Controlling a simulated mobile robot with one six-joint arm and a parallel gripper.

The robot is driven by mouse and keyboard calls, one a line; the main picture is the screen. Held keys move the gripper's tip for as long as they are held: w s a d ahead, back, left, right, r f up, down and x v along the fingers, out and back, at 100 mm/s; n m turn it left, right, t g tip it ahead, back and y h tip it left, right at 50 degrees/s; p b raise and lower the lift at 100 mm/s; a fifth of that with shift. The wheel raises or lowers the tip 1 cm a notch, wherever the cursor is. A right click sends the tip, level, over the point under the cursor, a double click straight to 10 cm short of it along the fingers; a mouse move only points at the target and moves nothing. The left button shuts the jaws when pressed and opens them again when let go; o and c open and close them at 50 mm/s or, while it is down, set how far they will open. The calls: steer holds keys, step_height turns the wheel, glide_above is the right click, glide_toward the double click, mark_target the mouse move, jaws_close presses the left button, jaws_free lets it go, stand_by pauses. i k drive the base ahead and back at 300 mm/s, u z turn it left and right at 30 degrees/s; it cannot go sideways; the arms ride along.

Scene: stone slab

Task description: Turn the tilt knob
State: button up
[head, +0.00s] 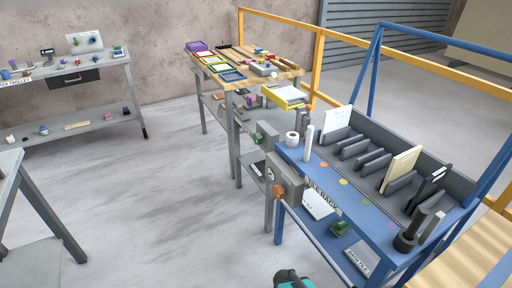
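An orange knob (279,192) sits on the front of a grey box (287,172) at the left end of the blue file rack (375,222). The box also bears a small round pale dial (271,174). I cannot tell whether this orange knob is the tilt knob, as no label on it is readable. The tip of my gripper (293,280), dark and teal, shows at the bottom edge, below and apart from the knob. Most of it is cut off, and its fingers cannot be made out.
The rack holds upright folders (400,170), a white roll (292,139) and a dark pen cup (406,241). A wooden-topped table (285,82) with trays stands behind. A grey trolley (75,75) is at the left. A yellow rail (410,65) runs behind. Floor (150,200) at centre-left is clear.

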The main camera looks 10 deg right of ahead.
mark_target(257, 139)
steer(key=k, duration=1.05)
steer(key=u, duration=0.6)
steer(key=i, duration=1.05)
steer(key=u, duration=0.8)
steer(key=i, duration=1.9)
steer(key=z, duration=0.3)
